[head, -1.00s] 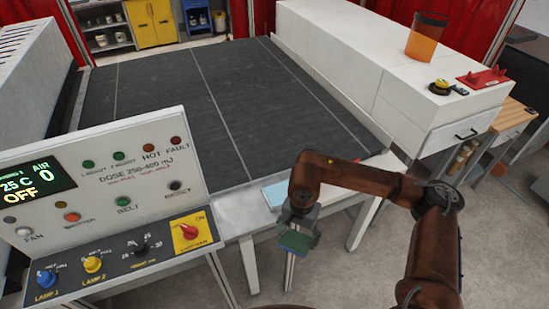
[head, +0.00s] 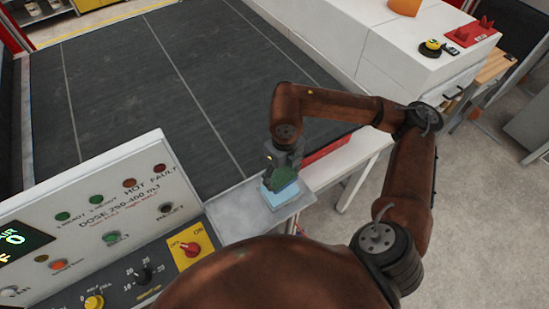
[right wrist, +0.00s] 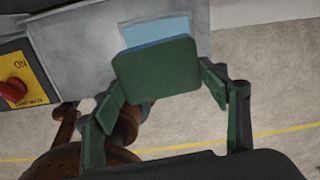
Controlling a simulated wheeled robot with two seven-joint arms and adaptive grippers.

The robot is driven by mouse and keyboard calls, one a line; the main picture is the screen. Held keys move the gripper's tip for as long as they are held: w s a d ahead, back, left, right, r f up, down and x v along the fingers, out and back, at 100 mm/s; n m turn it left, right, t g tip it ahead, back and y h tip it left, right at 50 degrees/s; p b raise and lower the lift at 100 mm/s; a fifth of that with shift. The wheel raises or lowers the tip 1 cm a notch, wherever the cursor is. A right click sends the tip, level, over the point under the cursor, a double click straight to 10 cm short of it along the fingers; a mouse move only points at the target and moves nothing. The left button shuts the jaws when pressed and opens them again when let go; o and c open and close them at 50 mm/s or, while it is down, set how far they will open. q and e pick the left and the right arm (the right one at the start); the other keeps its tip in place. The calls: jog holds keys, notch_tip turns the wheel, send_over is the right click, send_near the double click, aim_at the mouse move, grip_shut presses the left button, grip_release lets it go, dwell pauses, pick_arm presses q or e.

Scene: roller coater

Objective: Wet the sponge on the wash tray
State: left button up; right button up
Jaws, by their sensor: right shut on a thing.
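The sponge (head: 281,179) is a flat dark green block held in my right gripper (head: 279,170). In the right wrist view the sponge (right wrist: 157,80) spans between the fingers of the gripper (right wrist: 165,88). The wash tray (head: 285,198) is a small light blue rectangle on the grey metal table end. In the right wrist view, part of the tray (right wrist: 155,30) shows past the sponge's far edge. The sponge overlaps the tray in both views. I cannot tell whether they touch. My left gripper is not in view.
A control panel (head: 110,215) with knobs and a red switch stands left of the tray. The dark conveyor belt (head: 150,90) lies behind. A white cabinet (head: 400,50) stands at the back right. Bare metal tabletop (head: 235,210) lies left of the tray.

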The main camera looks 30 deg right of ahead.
aim_at(282, 182)
jog(key=shift+w+d+r+m, duration=0.1)
jog(key=shift+w+r+m, duration=0.15)
jog(key=shift+m, duration=0.35)
notch_tip(282, 182, down, 6)
jog(key=b, duration=0.5)
jog(key=shift+r, duration=0.15)
pick_arm(q)
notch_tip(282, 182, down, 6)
jog(key=b, duration=0.1)
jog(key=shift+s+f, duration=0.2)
pick_arm(e)
jog(key=shift+f, duration=0.75)
pick_arm(q)
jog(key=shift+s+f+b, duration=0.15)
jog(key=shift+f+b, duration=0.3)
jog(key=shift+b, duration=0.25)
pick_arm(e)
jog(key=shift+f, duration=0.5)
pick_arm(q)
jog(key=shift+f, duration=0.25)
pick_arm(e)
jog(key=shift+s+f, duration=0.1)
dwell(0.3)
jog(key=shift+r+p, duration=1.55)
jog(key=shift+r, duration=2.1)
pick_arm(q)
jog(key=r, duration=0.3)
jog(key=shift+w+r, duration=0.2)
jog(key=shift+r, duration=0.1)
